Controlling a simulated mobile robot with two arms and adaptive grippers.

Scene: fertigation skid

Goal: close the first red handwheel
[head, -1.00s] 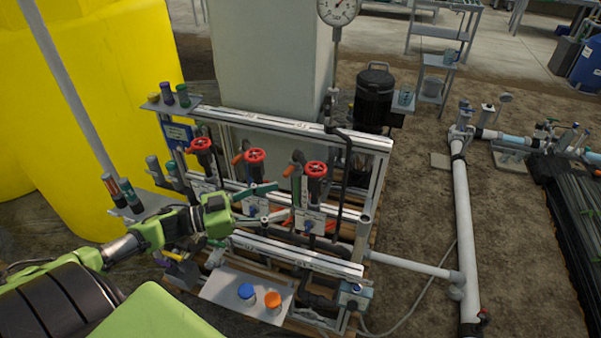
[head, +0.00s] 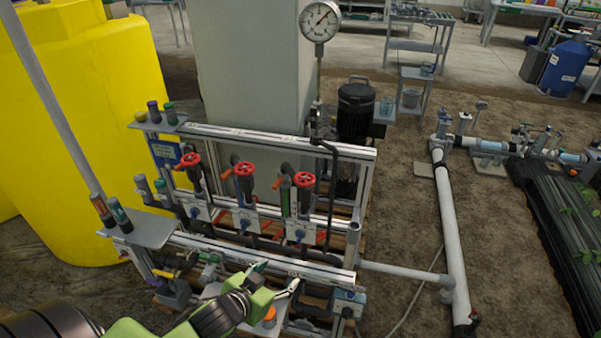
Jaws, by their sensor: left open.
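Three red handwheels stand in a row on the skid's metal frame: a left one (head: 190,160), a middle one (head: 244,169) and a right one (head: 304,180). Each sits on a dark upright valve stem. My left gripper (head: 277,276) is open and empty in front of the skid, low over its front edge. It is below and nearer than the handwheels and touches none of them. My right gripper is not in view.
A pressure gauge (head: 320,20) rises behind the frame on a thin post. A yellow tank (head: 75,120) stands at left, with a small shelf (head: 150,229) holding bottles beside the frame. A white pipe (head: 452,240) runs along the soil at right.

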